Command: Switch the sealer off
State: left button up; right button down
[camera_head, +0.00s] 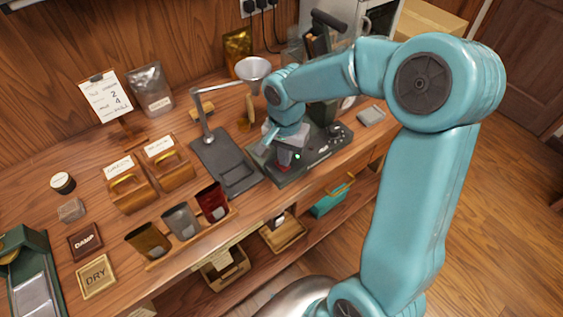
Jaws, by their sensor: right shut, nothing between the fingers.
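The sealer (318,150) is a dark machine on the wooden counter, with a raised black handle at its back. A small green light shows on its front panel, beside a reddish part. My teal right arm reaches over it from the right. My right gripper (283,157) points down at the left part of the sealer's front panel, close to the reddish part and the green light. It is shut with nothing in it. Whether it touches the panel I cannot tell. The arm hides part of the sealer's body. My left gripper is not in view.
A funnel stand (228,168) is just left of the sealer. Wooden boxes (128,185), several pouches in a rack (180,222) and DAMP and DRY signs (96,277) are further left. A small grey block (371,116) lies right of the sealer.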

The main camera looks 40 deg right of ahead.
jog(key=shift+f+b, duration=0.95)
jog(key=shift+f, duration=0.1)
dwell(0.4)
jog(key=shift+r, duration=0.2)
jog(key=shift+r+p, duration=1.2)
jog(key=shift+r, duration=0.3)
notch_tip(320, 180, up, 3)
jog(key=shift+f+p, duration=0.1)
jog(key=shift+p, duration=0.95)
jog(key=shift+r+p, duration=0.3)
jog(key=shift+r, duration=0.25)
jog(key=shift+f, duration=0.1)
jog(key=shift+s, duration=0.1)
